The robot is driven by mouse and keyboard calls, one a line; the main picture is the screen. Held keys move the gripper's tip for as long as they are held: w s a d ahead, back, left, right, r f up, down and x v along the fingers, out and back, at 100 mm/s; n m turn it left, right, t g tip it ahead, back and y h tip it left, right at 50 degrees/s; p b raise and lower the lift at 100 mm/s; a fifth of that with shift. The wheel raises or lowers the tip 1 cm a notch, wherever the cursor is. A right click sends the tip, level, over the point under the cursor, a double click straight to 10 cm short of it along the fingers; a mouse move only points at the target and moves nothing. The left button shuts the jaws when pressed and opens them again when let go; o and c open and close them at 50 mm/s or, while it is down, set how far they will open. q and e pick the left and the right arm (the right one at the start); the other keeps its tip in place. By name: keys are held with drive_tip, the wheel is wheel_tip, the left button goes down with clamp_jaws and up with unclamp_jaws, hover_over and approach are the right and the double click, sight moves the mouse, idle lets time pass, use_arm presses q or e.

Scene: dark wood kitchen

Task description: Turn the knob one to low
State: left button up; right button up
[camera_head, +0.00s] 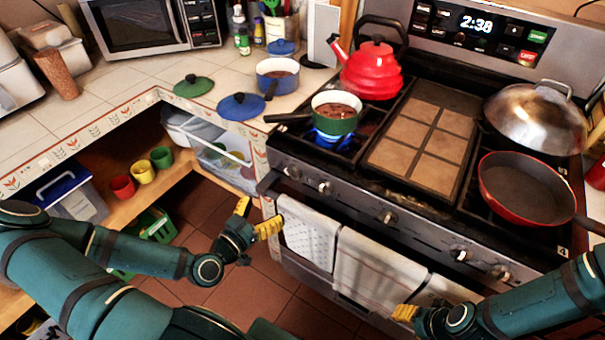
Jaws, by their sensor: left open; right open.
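The stove's front panel (400,213) carries a row of several silver knobs. The leftmost knob (292,172) is near the panel's left end, with another knob (325,188) just to its right. Number marks are too small to read surely. A blue flame (334,138) burns under the green saucepan (335,122) on the front left burner. My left gripper (254,217) is open and empty, below and left of the leftmost knob, apart from it. My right gripper (404,313) is low in front of the oven; its fingers show only partly.
The oven handle with hanging towels (310,235) runs below the knobs. The saucepan's black handle (288,118) points left over the stove's edge. A red kettle (371,70) and red pan (525,187) sit on the stove. Floor (215,265) shows around my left gripper.

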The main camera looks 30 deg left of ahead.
sight(290, 176)
use_arm(q)
drive_tip(key=shift+y, duration=0.3)
drive_tip(key=w, duration=0.4)
drive_tip(key=w+b, duration=0.1)
drive_tip(key=w, duration=0.8)
drive_tip(key=shift+w+d+r+b, duration=0.1)
drive_tip(key=shift+w+r+b, duration=0.2)
drive_tip(key=shift+r, duration=0.1)
drive_tip(key=shift+s, duration=0.1)
drive_tip(key=c, duration=1.2)
